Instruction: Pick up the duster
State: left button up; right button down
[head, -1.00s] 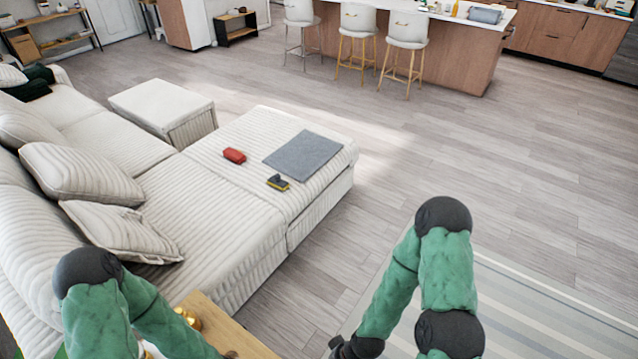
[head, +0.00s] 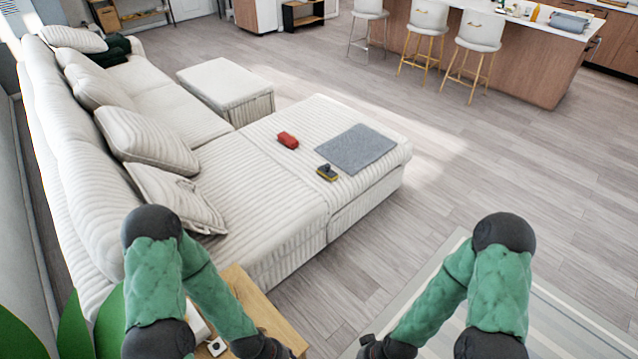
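A small dark item with a yellow edge (head: 327,173) lies on the white ribbed sofa's chaise (head: 270,180). A small red item (head: 288,140) lies on the chaise to its upper left. I cannot tell for sure which of the two is the duster. My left gripper (head: 288,352) is low in the head view, over the wooden side table, mostly cut off by the bottom edge. My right gripper (head: 372,350) is also at the bottom edge, over the floor. Both are well apart from the chaise items, and their fingers do not show clearly.
A grey cloth (head: 355,149) lies flat on the chaise. A wooden side table (head: 268,312) stands close in front of the sofa. A striped rug (head: 570,325) lies at the lower right. A white ottoman (head: 226,90) and bar stools (head: 478,55) stand farther off. The wooden floor at right is clear.

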aim_at(327, 170)
jog(key=i+l+z, duration=0.1)
jog(key=l+z, duration=0.2)
jog(key=i+l+z, duration=0.15)
jog(key=l+z, duration=0.15)
jog(key=l, duration=0.2)
jog(key=i+l+z, duration=0.3)
jog(key=i+l, duration=0.6)
jog(key=i+j+u, duration=0.1)
jog(key=u, duration=0.3)
jog(key=i+u, duration=0.5)
jog(key=u, duration=0.25)
jog(key=i+l+u, duration=0.15)
jog(key=u, duration=0.2)
jog(key=i+u, duration=0.45)
jog(key=i+l+u, duration=0.2)
jog(key=i+u, duration=0.25)
jog(key=i, duration=0.2)
jog(key=i+l+u, duration=0.3)
jog(key=i+u, duration=0.15)
jog(key=i, duration=0.05)
